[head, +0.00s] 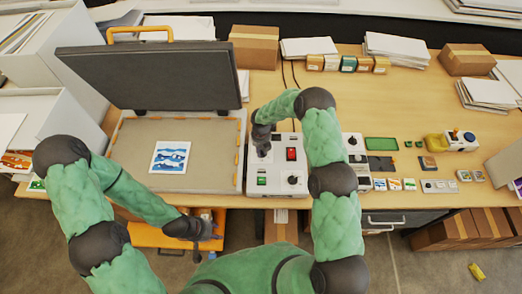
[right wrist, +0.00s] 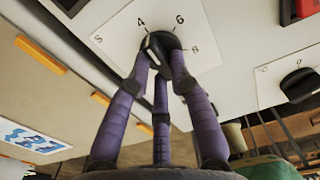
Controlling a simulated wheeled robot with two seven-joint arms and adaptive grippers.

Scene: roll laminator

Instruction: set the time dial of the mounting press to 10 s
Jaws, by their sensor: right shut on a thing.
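The mounting press (head: 178,160) stands on the bench with its dark lid raised. Its white control box (head: 277,188) is at its right side. My right gripper (head: 262,150) is over the upper left of that box. In the right wrist view its purple fingers (right wrist: 163,65) are closed around a black dial (right wrist: 157,42) on a white plate.
A red switch (head: 291,154) and a second black dial (head: 294,180) are on the same box. A picture of blue waves (head: 170,157) lies on the press bed. Another device (head: 354,150) stands close to the right. Cardboard boxes (head: 254,45) and papers line the back.

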